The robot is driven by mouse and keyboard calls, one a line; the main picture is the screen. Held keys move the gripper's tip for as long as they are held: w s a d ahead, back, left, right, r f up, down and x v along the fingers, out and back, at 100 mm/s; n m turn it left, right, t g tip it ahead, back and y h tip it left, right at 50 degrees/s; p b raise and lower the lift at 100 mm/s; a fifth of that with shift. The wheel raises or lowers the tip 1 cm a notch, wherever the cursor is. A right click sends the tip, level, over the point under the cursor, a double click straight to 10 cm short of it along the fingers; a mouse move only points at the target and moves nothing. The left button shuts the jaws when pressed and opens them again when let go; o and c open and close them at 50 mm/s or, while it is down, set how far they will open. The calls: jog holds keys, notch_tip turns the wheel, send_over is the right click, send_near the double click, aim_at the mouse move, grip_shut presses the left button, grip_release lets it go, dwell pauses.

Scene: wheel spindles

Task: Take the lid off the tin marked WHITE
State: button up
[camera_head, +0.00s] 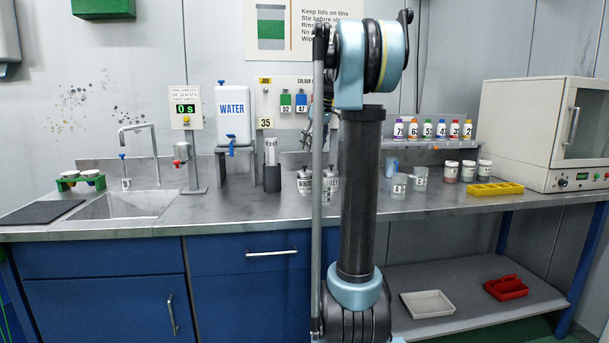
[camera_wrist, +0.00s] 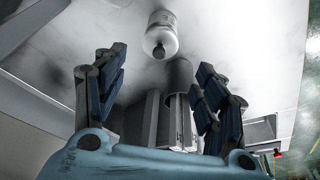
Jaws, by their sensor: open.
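Two small silver tins with lids stand side by side on the steel counter, a left tin (camera_head: 304,181) and a right tin (camera_head: 331,184) partly covered by my arm. Their dark lettering is too small to read surely, so I cannot tell which is marked WHITE. In the wrist view a pale, rounded container with a dark knob or cap (camera_wrist: 160,38) lies beyond the fingertips; it may be one of these tins. My gripper (camera_wrist: 162,64) is open, with nothing between its fingers. In the head view it is mostly hidden behind my arm.
A dark holder with sticks (camera_head: 272,179) stands left of the tins, and the water container (camera_head: 232,114) is behind. Clear cups (camera_head: 398,186), labelled jars (camera_head: 451,172) and a yellow tray (camera_head: 495,189) are right. The sink (camera_head: 125,206) is left. The counter's front strip is clear.

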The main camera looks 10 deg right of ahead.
jog(key=x, duration=1)
jog(key=shift+w+a+r, duration=0.1)
jog(key=shift+w, duration=0.05)
jog(key=shift+c, duration=0.4)
jog(key=c, duration=0.6)
